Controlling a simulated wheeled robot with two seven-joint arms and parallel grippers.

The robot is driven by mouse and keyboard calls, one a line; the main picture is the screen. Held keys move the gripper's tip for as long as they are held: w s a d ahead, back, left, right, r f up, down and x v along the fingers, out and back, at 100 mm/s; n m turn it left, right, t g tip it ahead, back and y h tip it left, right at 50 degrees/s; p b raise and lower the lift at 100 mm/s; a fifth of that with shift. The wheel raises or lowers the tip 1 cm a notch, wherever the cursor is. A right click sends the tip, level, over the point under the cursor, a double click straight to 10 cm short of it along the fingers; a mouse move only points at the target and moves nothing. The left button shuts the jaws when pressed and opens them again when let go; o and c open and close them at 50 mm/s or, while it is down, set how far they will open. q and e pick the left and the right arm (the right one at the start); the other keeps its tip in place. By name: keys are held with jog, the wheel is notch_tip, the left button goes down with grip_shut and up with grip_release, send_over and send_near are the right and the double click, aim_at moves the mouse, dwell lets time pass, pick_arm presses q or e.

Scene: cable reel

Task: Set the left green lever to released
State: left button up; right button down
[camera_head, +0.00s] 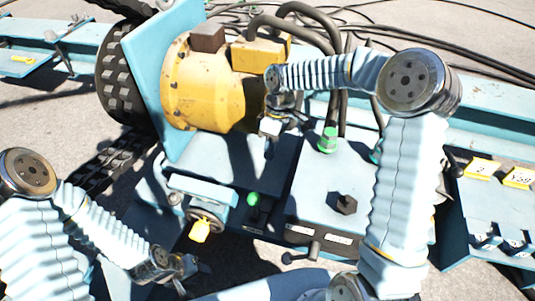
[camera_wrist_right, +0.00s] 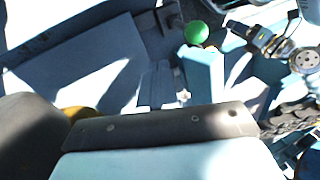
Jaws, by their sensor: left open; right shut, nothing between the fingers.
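A green ball knob (camera_head: 253,198) sits on the blue machine housing in the head view, right of a yellow handle. A green ball (camera_wrist_right: 196,32) also shows near the top of the right wrist view; its lever arm and setting cannot be made out. My right gripper (camera_head: 268,145) is shut and empty, pointing down in front of the yellow motor, above and apart from the green knob. My left gripper (camera_head: 194,278) is open and empty at the lower left, below the yellow handle. It also shows at the upper right of the right wrist view.
A yellow motor (camera_head: 205,85) with thick dark cables stands behind the housing. A yellow handle (camera_head: 200,230) sticks out in front. A green-ringed fitting (camera_head: 327,140) and a black knob (camera_head: 346,204) rise from the top plate. My right arm hides part of the plate's right side.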

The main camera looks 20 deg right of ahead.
jog(key=s+a+f, duration=0.4)
jog(key=f, duration=0.4)
jog(key=shift+s+a, duration=0.15)
jog(key=shift+a, duration=0.1)
